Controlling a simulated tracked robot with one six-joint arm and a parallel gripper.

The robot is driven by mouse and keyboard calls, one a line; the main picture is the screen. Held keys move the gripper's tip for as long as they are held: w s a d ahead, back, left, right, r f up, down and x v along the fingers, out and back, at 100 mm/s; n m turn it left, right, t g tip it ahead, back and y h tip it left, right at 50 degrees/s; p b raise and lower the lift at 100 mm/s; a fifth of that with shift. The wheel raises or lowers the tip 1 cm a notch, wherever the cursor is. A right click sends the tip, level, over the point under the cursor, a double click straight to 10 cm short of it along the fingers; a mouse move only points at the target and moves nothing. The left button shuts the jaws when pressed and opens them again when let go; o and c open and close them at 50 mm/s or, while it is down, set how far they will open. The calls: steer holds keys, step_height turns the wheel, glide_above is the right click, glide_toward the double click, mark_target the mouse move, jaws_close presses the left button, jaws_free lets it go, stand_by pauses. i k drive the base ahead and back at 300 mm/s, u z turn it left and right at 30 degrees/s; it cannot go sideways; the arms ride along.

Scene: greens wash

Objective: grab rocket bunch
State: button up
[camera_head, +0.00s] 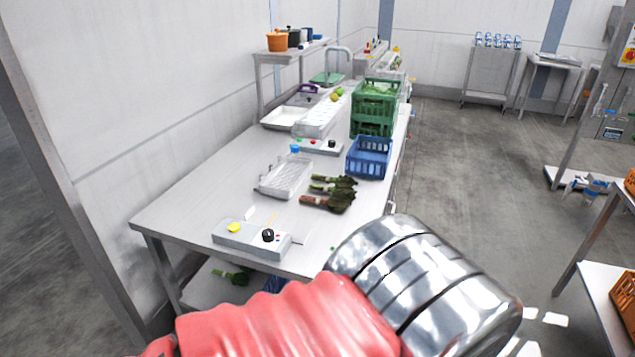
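A few bunches of dark green leaves lie side by side on the steel table (190,205), near its right edge. The nearest bunch (337,203) has a brownish stem end at left and leaves at right. I cannot tell which is rocket. Another green bunch (232,277) lies on the shelf below the table. My arm, with a pink sleeve and a shiny metal section, fills the bottom of the view in front of the table. My gripper's fingers do not show.
A clear tray (286,175) lies left of the bunches, and a blue crate (369,158) stands behind them. Green stacked crates (374,120) stand farther back. A grey control box (252,239) sits at the near edge.

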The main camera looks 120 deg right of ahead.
mark_target(328, 180)
steer(key=z, duration=2.65)
steer(key=i, duration=1.65)
